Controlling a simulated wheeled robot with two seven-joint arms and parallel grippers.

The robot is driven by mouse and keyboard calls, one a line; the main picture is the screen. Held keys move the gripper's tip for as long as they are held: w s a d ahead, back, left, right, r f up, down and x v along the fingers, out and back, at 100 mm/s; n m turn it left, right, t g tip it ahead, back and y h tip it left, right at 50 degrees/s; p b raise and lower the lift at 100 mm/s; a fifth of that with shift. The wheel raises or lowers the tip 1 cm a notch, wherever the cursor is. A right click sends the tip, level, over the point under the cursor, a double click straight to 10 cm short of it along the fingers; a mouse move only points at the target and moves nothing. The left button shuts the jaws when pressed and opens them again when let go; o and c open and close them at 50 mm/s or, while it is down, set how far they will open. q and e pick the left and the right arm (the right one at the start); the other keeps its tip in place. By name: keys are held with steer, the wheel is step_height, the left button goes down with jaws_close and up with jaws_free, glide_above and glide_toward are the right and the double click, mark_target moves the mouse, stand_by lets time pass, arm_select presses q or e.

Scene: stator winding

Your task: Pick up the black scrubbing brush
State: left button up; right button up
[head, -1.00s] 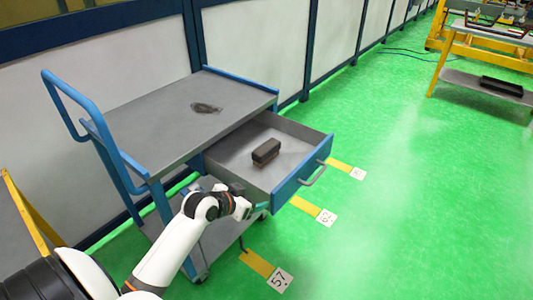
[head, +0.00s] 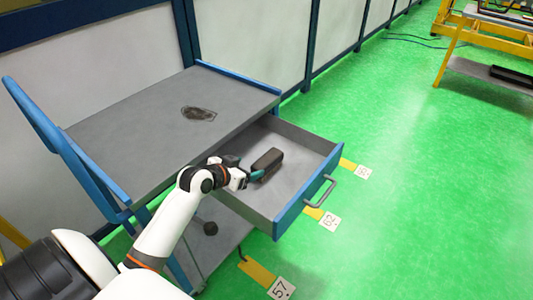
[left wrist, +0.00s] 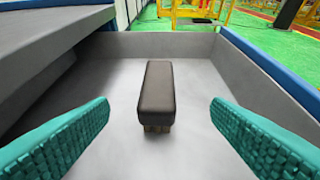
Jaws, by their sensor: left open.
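The black scrubbing brush (head: 268,160) lies in the open drawer of the blue and grey cart, bristles down. In the left wrist view the brush (left wrist: 157,94) sits ahead between the two green fingers, with its lighter bristles showing under the near end. My left gripper (head: 256,175) is inside the drawer at the near end of the brush. In the left wrist view its fingers (left wrist: 160,140) are wide apart, with clear gaps on both sides of the brush. It holds nothing. My right gripper is not in view.
The drawer (head: 312,185) is pulled out, with grey walls around the brush and a blue front with a handle. The cart top (head: 150,125) has a dark patch and stands above and left of the drawer.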

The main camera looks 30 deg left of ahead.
mark_target(267, 159)
arm_select(q)
steer(key=x, duration=0.6)
steer(key=shift+w, duration=0.4)
steer(key=x, duration=0.4)
steer(key=shift+w+b, duration=0.3)
steer(key=shift+w, duration=0.2)
steer(key=shift+w+f, duration=0.15)
steer(key=shift+w, duration=0.05)
steer(key=c, duration=1)
steer(key=shift+c, duration=0.8)
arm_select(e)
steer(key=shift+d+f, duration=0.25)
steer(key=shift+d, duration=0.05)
